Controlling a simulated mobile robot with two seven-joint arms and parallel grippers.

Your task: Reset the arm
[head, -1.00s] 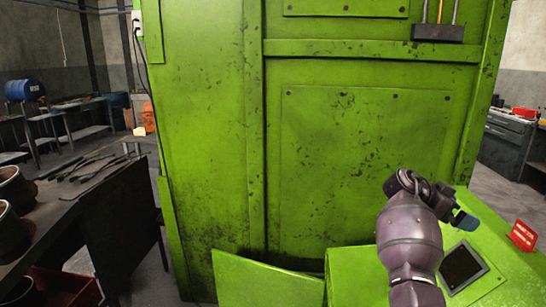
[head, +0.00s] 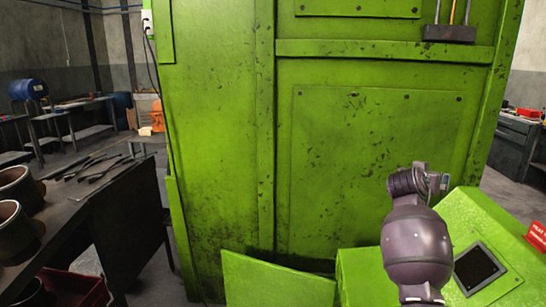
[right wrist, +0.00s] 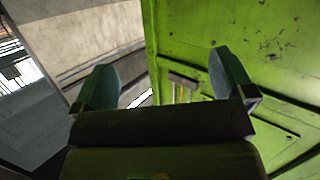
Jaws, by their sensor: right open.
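My right arm rises at the lower right in the head view, in front of the green press (head: 370,150). Its wrist end is folded and the fingers are hidden there. In the right wrist view my right gripper (right wrist: 165,85) is open and empty, its two blue-green fingers wide apart. The green press fills the right of that view, beyond the fingers and apart from them. My left gripper is not in view.
A green control console (head: 462,207) with a dark screen stands at the lower right, close by my right arm. A red sign (head: 537,236) is at its right edge. A dark workbench (head: 95,205) with tongs (head: 97,168) and metal pots (head: 12,222) stands at left.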

